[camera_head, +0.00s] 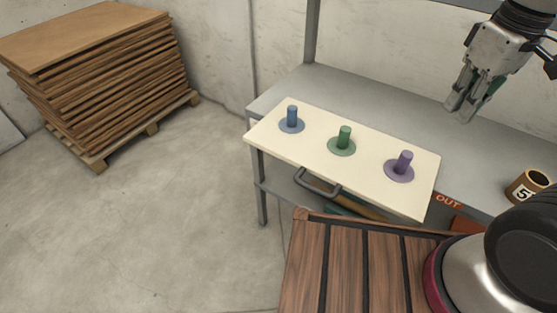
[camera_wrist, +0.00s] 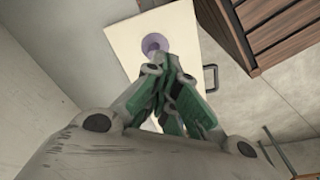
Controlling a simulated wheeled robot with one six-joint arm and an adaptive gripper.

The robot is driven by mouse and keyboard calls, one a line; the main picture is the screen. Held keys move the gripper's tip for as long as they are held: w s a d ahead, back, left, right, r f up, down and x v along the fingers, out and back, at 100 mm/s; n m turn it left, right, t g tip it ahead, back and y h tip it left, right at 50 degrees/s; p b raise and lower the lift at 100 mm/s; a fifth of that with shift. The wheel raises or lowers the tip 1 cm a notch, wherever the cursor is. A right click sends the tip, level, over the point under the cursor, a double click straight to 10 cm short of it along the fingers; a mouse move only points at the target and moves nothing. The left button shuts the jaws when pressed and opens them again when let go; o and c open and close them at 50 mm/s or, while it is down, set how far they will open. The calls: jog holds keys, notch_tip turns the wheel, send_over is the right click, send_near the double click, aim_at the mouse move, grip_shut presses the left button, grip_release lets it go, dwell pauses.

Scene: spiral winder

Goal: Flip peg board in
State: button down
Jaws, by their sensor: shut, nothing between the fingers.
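The peg board (camera_head: 300,145) is a cream panel lying flat at the front edge of the grey bench, with its near side reaching out past that edge. It carries a blue peg (camera_head: 292,116), a green peg (camera_head: 344,138) and a purple peg (camera_head: 404,162), each on a round base of its own colour. A dark handle (camera_head: 318,186) shows at its near side. My gripper (camera_head: 462,113) is shut and empty above the bench, behind and right of the board. In the wrist view the board (camera_wrist: 123,38) and purple peg (camera_wrist: 152,44) show beyond the fingers, which hide part of the board.
An orange OUT label (camera_head: 448,201) is on the bench front right of the board. A brown cup marked 5 (camera_head: 527,187) stands at the right. A slatted wooden surface (camera_head: 345,265) lies in front. Stacked wood sheets (camera_head: 100,75) stand at the left; the floor between is clear.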

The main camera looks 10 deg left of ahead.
jog(key=s+a+f+n, duration=0.1)
jog(key=a+f+n, duration=0.3)
jog(key=a+n, duration=0.4)
jog(key=s+a+f+n+t+h, duration=0.1)
jog(key=a+f+n, duration=0.4)
jog(key=a, duration=1)
jog(key=s+a+f+n, duration=0.2)
jog(key=a+f+n, duration=0.2)
jog(key=a+n, duration=0.8)
jog(key=shift+s+a+f, duration=0.25)
jog(key=shift+s, duration=0.05)
jog(key=w+d+f, duration=0.2)
jog(key=w+f, duration=0.4)
jog(key=f, duration=0.3)
jog(key=shift+d+f, duration=0.25)
jog(key=shift+f, duration=0.1)
jog(key=shift+w, duration=0.1)
